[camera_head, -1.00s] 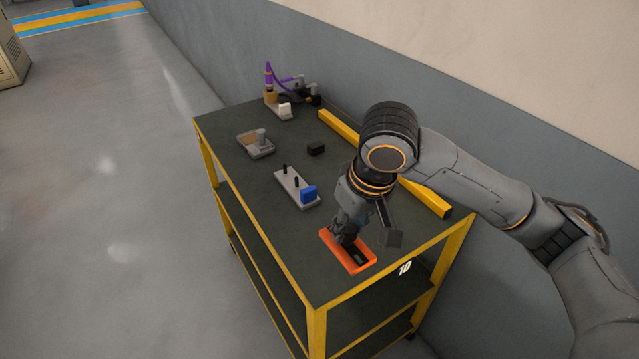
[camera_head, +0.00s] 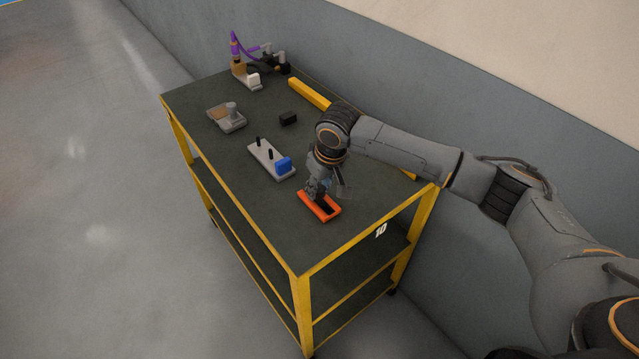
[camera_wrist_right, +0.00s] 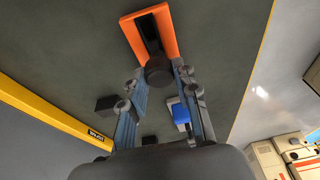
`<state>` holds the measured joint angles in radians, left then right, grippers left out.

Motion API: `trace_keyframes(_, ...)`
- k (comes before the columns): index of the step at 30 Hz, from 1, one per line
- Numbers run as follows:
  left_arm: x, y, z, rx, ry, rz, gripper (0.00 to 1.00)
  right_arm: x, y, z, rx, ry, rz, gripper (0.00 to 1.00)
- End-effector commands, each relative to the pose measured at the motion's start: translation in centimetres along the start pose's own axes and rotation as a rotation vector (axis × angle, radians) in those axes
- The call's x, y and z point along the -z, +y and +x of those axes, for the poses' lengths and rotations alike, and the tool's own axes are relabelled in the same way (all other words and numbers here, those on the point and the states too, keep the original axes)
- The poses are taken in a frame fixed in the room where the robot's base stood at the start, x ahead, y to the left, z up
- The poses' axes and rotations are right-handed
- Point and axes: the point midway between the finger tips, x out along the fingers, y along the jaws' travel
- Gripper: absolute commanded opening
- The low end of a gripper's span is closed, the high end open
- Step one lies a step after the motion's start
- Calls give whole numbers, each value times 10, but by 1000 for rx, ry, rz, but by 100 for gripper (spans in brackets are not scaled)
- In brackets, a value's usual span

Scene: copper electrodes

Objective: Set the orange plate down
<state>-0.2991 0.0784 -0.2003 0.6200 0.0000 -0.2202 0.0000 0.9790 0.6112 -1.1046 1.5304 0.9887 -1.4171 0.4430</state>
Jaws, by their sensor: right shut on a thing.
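The orange plate (camera_head: 311,211) is a rectangular orange frame with a dark middle, over the dark cart top near its numbered end. In the right wrist view, the plate (camera_wrist_right: 172,36) lies beyond my fingertips. My right gripper (camera_head: 318,193) is above the plate in the head view. In the wrist view, its fingers (camera_wrist_right: 159,76) are shut on the plate's dark round knob (camera_wrist_right: 158,72). Whether the plate's underside touches the cart top cannot be told. My left gripper is in neither view.
A grey plate with black pegs and a blue block (camera_head: 283,165) stands beside the orange plate. A black block (camera_head: 288,118), a grey tray (camera_head: 226,124), a purple-tubed device (camera_head: 235,46) and a yellow bar (camera_head: 309,95) are farther back. The cart top (camera_head: 285,228) is bare toward the near corner.

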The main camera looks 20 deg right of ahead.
Motion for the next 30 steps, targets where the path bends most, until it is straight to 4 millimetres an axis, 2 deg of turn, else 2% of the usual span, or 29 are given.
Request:
trace_keyframes(11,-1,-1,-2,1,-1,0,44,-1,0,4,1,2,0,0)
trace_keyframes(12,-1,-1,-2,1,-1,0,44,-1,0,6,0,1,0,32)
trace_keyframes(15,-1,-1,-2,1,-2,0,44,-1,0,6,0,2,0,52)
trace_keyframes(25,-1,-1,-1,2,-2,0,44,-1,0,4,0,2,0,53)
trace_keyframes(30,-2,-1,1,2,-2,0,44,0,0,-14,0,4,0,53)
